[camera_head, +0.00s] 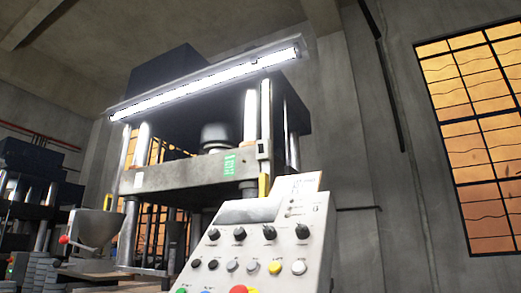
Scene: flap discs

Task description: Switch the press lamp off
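The press lamp (210,78) is a long tube fixture across the top front of the press, and it glows bright white. A small dark part (254,62) shows on the lamp near its right end. The press (175,178) stands behind a tilted control panel (262,240). The panel carries several black knobs, a row of round buttons and a red button (239,289) at the bottom picture edge. Which control belongs to the lamp I cannot tell. Neither of my grippers is in view.
A metal hopper (96,227) and a red ball-ended handle (64,239) are at the lower left. Another machine (30,190) stands at the far left. A tall window (480,130) with orange panes is in the right wall. The panel's lower part is cut off.

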